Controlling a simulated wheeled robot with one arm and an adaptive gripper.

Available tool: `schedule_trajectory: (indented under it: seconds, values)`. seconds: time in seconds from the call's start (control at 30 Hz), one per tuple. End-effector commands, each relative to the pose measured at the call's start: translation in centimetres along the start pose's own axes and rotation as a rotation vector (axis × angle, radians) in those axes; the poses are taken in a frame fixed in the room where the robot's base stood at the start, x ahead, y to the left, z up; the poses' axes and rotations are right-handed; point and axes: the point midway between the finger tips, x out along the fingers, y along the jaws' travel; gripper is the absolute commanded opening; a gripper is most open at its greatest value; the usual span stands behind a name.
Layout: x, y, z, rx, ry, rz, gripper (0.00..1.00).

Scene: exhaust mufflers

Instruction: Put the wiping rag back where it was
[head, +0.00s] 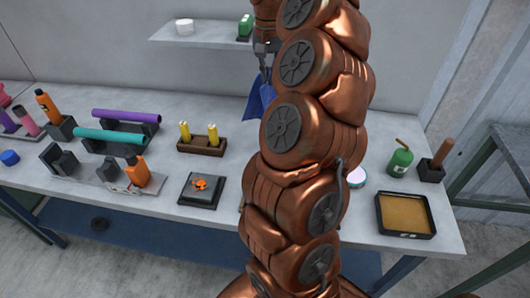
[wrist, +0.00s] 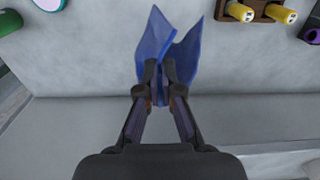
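The wiping rag is a blue cloth (wrist: 168,48), folded and hanging between the fingertips of my gripper (wrist: 168,80) in the wrist view. The fingers are closed on it. In the head view the rag (head: 260,101) hangs just left of my arm, above the back part of the workbench (head: 231,110). My gripper (head: 266,58) is partly hidden behind my arm there. The arm also hides the middle of the bench, so I cannot see what lies behind it.
A wooden block with two yellow cylinders (head: 203,146) stands left of the rag. Purple (head: 127,116) and teal (head: 108,136) tubes rest on holders further left. A shallow tray (head: 404,214), green bottle (head: 399,160) and dark holder (head: 432,169) stand right. A wall shelf (head: 205,33) hangs behind.

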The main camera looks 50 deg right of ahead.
Motion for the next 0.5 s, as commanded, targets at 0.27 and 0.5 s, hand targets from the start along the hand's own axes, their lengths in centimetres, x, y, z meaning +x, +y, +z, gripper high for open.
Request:
schedule_trajectory:
  seconds: [0.27, 0.5]
  values:
    - [5.2, 0.1, 0.0, 0.001, -0.003, 0.001, 0.0]
    - [8.3, 0.0, 0.1, -0.002, -0.002, 0.001, 0.0]
